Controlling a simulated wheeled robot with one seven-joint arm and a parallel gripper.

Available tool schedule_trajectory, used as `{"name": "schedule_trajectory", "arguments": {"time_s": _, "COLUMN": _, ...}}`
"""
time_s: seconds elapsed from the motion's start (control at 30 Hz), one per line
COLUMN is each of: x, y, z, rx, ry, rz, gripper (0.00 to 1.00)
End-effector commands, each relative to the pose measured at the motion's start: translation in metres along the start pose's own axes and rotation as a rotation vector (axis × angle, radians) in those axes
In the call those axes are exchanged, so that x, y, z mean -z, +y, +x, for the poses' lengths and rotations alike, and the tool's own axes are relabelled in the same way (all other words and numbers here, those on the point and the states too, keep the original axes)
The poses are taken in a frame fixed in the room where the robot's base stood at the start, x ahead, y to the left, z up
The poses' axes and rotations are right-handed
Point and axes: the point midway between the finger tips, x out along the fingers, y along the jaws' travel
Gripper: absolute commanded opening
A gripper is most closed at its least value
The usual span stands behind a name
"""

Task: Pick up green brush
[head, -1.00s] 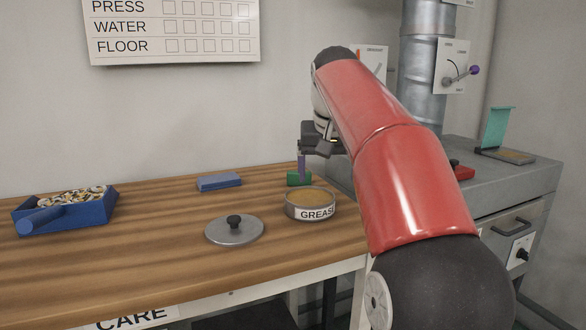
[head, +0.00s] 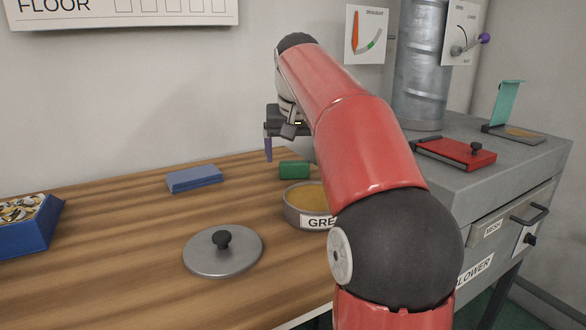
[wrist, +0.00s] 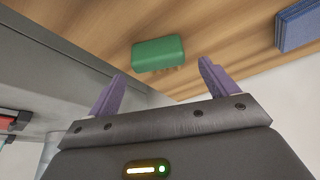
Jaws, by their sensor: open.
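The green brush (head: 294,169) is a small green block lying on the wooden table (head: 120,258), behind the grease tin (head: 304,210). In the wrist view the green brush (wrist: 158,53) lies beyond my fingertips, roughly between their lines, with short bristles just showing along one edge. My gripper (head: 268,150) is at the back of the table, a little left of the brush and above the tabletop. In the wrist view my gripper (wrist: 162,72) has its two purple fingers spread wide, with nothing between them.
A blue block (head: 194,179) lies left of the brush. A round grey lid (head: 223,252) with a black knob lies in front. A blue bin (head: 38,238) of small parts stands far left. A grey machine bench (head: 525,165) with a red plate (head: 455,153) stands right.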

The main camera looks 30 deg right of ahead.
Motion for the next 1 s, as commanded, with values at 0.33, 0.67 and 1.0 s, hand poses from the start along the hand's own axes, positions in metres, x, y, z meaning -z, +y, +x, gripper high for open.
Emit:
{"name": "schedule_trajectory", "arguments": {"time_s": 0.33, "x": -0.002, "y": 0.000, "z": 0.032, "rx": 0.000, "ry": 0.001, "rz": 0.002, "gripper": 0.85}}
{"name": "schedule_trajectory", "arguments": {"time_s": 0.67, "x": -0.002, "y": 0.000, "z": 0.031, "rx": 0.000, "ry": 0.001, "rz": 0.001, "gripper": 0.62}}
{"name": "schedule_trajectory", "arguments": {"time_s": 1.0, "x": -0.002, "y": 0.000, "z": 0.031, "rx": 0.000, "ry": 0.001, "rz": 0.001, "gripper": 0.32}}
